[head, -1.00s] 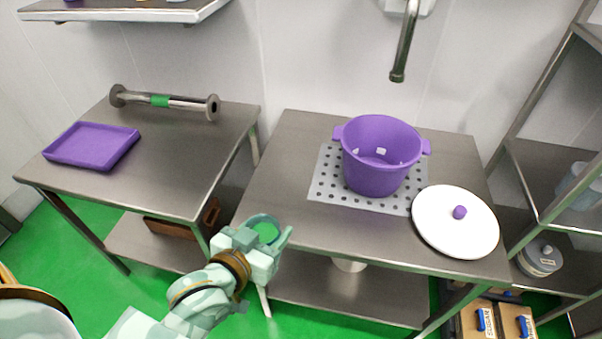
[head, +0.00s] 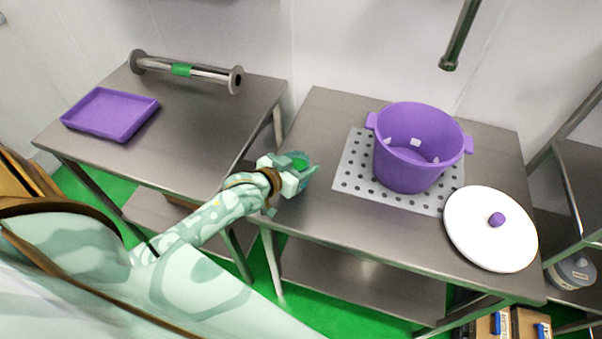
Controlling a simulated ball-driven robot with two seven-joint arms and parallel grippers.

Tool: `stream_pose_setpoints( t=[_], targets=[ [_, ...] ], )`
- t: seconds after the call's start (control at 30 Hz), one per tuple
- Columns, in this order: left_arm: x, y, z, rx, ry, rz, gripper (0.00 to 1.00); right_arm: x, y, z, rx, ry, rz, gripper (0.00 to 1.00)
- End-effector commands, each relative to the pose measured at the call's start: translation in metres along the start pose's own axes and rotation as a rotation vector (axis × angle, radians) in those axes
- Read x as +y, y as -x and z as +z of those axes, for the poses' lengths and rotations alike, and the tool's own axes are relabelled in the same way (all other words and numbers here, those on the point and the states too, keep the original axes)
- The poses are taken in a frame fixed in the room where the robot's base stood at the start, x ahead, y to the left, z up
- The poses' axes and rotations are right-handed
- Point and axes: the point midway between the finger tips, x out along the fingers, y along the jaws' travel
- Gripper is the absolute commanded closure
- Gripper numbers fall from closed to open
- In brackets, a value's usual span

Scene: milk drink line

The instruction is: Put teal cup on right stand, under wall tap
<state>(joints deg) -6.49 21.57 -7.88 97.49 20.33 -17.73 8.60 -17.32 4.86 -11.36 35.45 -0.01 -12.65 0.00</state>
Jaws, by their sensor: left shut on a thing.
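My left gripper (head: 296,176) is shut on the teal cup (head: 299,163), of which mostly the rim and dark green inside show. It holds the cup over the left edge of the right stand (head: 320,230), left of the perforated plate; whether the cup touches the top I cannot tell. The wall tap (head: 456,40) hangs down at the top right, above the stand. A purple pot (head: 408,172) with white pieces inside stands on the perforated plate (head: 355,170) below the tap. My right gripper is not in view.
A white lid with a purple knob (head: 470,240) lies right of the pot. The left table (head: 190,120) holds a purple tray (head: 108,114) and a metal roller with a green band (head: 212,75). A metal shelf rack (head: 580,165) stands at the right.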

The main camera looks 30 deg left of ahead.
Motion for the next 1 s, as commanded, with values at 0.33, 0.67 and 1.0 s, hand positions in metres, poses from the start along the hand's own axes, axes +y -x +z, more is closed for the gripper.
stream_pose_setpoints(
  t=[0.33,0.67,1.0],
  targets=[
    [0.002,-0.008,0.027,0.0,0.0,0.002,0.8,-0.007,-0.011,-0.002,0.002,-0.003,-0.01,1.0],
    [0.002,-0.009,0.03,-0.001,0.001,0.002,0.26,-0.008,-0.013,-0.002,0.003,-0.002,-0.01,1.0],
    [0.002,-0.006,0.026,-0.002,0.0,0.002,0.26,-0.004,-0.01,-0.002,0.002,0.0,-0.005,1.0]
  ],
)
